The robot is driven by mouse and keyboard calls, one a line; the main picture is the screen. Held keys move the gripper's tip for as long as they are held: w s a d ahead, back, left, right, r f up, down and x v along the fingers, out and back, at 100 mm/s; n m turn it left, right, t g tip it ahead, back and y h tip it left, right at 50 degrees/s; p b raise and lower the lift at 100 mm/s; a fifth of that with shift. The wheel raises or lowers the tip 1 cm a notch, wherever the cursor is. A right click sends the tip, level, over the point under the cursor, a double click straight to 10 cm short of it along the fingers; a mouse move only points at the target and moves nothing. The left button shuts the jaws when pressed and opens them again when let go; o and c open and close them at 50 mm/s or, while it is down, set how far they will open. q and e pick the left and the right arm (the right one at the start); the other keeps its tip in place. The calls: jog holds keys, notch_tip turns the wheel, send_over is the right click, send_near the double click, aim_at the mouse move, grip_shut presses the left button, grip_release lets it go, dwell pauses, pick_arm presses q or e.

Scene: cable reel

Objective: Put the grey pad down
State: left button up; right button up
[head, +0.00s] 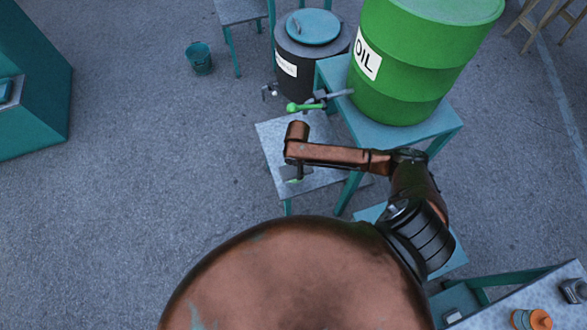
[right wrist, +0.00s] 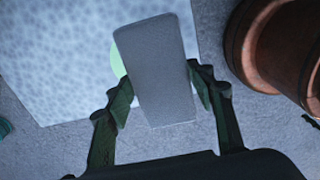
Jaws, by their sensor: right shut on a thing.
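The grey pad (right wrist: 157,70) is a flat rounded slab in the right wrist view. My right gripper (right wrist: 160,84) is shut on it, with one dark green finger at each side. The pad is over the pale metal-topped low stand (right wrist: 60,60), near its edge; I cannot tell whether it touches the top. A light green patch (right wrist: 118,62) shows partly behind the pad. In the head view my right gripper (head: 296,173) points down over the stand (head: 275,148), mostly hidden under my arm; the pad is not clear there. My left gripper is not in view.
A dark bin (head: 310,50) stands behind. A teal bucket (head: 199,60) is on the floor. The floor at left is mostly clear.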

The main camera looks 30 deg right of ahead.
jog(key=w+f, duration=0.1)
jog(key=f, duration=0.1)
jog(key=w+d+f+b, duration=0.1)
jog(key=w+f, duration=0.1)
jog(key=f, duration=0.1)
jog(key=shift+w, duration=0.15)
jog(key=shift+w+d+f+b, duration=0.1)
jog(key=shift+f+b, duration=0.3)
jog(key=shift+f, duration=0.4)
jog(key=shift+w+d+f+b, duration=0.1)
jog(key=shift+f+b, duration=0.25)
jog(key=shift+f, duration=0.45)
jog(key=shift+f, duration=0.1)
jog(key=shift+f, duration=0.1)
jog(key=o, duration=1.2)
jog(key=shift+c, duration=0.2)
notch_tip(320, 180, up, 8)
jog(key=p, duration=0.2)
jog(key=shift+s+a+f, duration=0.1)
